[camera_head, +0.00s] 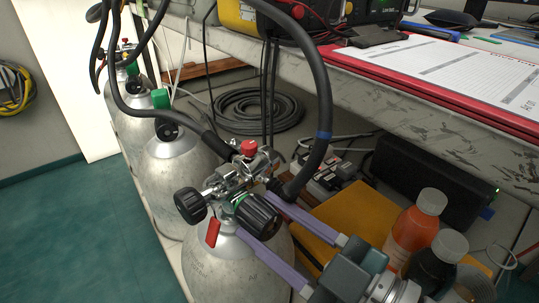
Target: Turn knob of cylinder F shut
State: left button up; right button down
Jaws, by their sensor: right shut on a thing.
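The nearest grey cylinder (225,270) stands upright at the bottom centre, with a metal valve on top. Its valve carries a black ribbed knob (257,214) with a green ring, facing right, and a second black knob (190,205) at the left. No letter F is legible on it. My right gripper (256,215) comes in from the lower right. Its two purple fingers lie on either side of the ribbed knob and are shut on it. The fingertips are partly hidden by the knob. My left gripper is not in view.
A red knob (249,148) and black hose (318,110) rise from the valve. More cylinders (180,165) stand behind, at left. An orange bottle (414,232), a dark bottle (437,262) and a black box (440,180) crowd the right. The green floor (80,240) at left is clear.

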jog(key=m, duration=0.4)
jog(key=shift+m, duration=0.3)
jog(key=m, duration=0.4)
jog(key=shift+t, duration=0.3)
jog(key=m, duration=0.4)
jog(key=shift+m+b, duration=0.3)
jog(key=shift+m, duration=0.8)
jog(key=shift+c, duration=1.5)
grip_release()
jog(key=shift+s, duration=0.1)
